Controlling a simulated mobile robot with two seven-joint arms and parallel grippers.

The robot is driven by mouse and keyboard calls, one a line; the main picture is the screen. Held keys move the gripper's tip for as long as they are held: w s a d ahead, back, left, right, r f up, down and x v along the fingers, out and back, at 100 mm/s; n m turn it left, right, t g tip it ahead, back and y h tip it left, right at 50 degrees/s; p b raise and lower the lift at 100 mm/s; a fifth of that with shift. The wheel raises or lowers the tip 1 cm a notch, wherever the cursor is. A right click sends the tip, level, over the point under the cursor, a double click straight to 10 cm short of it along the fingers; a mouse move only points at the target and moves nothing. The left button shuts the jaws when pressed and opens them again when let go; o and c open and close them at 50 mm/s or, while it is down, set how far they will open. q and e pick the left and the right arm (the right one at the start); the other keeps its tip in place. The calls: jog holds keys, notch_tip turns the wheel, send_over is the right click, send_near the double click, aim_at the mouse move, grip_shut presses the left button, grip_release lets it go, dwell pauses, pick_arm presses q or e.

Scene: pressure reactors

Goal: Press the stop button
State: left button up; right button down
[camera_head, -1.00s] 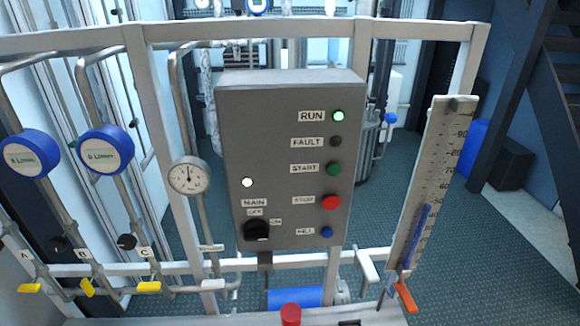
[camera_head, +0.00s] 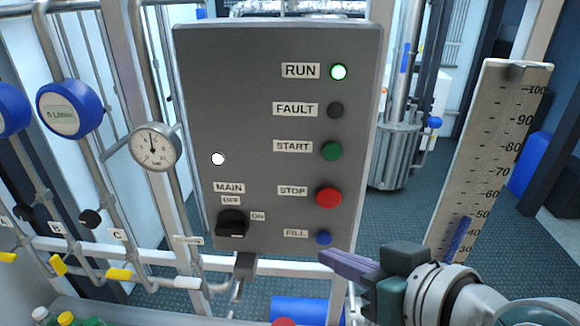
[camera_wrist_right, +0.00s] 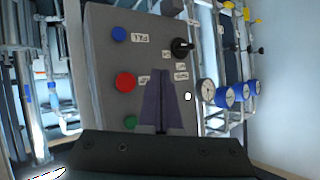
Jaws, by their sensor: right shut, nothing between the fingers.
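The red stop button (camera_head: 328,197) sits on the right side of the grey control panel (camera_head: 225,90), beside its STOP label. The green start button (camera_head: 331,151) is above it and the blue fill button (camera_head: 324,238) below it. My right gripper (camera_head: 322,256) is shut and empty, its purple fingertips low and right of the panel, below the stop button in the head view. In the right wrist view the shut fingers (camera_wrist_right: 161,88) point toward the panel, with the red stop button (camera_wrist_right: 126,82) to their left. My left gripper is not in view.
A black main switch (camera_head: 231,224) is at lower left of the panel. A level scale (camera_head: 490,150) stands to the right; a pressure gauge (camera_head: 154,147) is left.

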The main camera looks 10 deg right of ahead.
aim_at(328, 197)
jog(key=w+d+b, duration=0.2)
jog(key=w+b, duration=0.2)
jog(key=w, duration=0.4)
jog(key=shift+w+d+b, duration=0.2)
jog(key=shift+b, duration=0.1)
dwell(2.1)
jog(key=shift+w+d, duration=0.1)
jog(key=shift+w, duration=0.3)
